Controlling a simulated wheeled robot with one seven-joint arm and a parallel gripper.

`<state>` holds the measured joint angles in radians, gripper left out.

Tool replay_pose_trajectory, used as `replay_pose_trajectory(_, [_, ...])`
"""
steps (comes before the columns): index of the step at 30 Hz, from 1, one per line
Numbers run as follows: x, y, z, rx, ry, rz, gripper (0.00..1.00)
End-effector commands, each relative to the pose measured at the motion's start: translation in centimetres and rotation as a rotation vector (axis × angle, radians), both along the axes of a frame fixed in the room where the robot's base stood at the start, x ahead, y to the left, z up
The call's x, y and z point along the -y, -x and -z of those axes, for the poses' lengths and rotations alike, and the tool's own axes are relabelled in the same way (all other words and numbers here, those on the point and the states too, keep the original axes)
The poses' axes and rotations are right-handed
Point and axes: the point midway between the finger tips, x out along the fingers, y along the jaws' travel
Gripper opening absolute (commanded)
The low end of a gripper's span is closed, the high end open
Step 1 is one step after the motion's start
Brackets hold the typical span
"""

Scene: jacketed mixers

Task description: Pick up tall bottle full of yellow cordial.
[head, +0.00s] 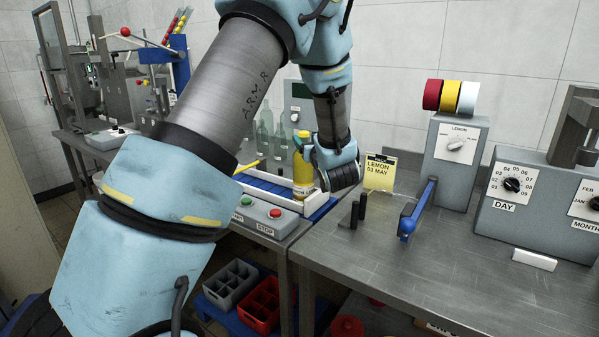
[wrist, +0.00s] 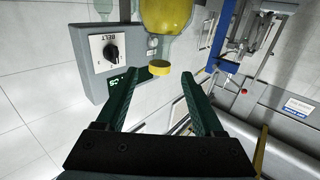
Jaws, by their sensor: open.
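The tall bottle of yellow cordial (head: 302,172) stands upright at the near end of the blue conveyor. In the wrist view its yellow body (wrist: 167,14) is cut off by the top edge, and its yellow cap (wrist: 159,67) shows just beyond the gap between my fingertips. My gripper (head: 310,160) is close beside the bottle on its right in the head view. In the wrist view my gripper (wrist: 157,80) has its two dark green fingers spread apart, with nothing held between them. Part of the fingers is hard to make out in the head view.
Clear bottles (head: 265,135) stand behind on the conveyor (head: 262,182), whose pale side rails run along it. A start-stop box (head: 262,213) sits in front. A yellow lemon card (head: 380,172) and a blue-handled lever (head: 418,207) stand to the right.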

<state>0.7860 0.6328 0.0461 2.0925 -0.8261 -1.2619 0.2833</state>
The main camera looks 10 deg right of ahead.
Motion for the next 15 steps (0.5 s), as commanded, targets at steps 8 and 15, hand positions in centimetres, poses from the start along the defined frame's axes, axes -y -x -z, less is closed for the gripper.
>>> replay_pose_trajectory(8, [-0.2,-3.2,0.0,-0.002,0.000,-0.002,0.69])
replay_pose_trajectory(15, [-0.3,-5.8,0.1,-0.004,-0.001,-0.003,0.69])
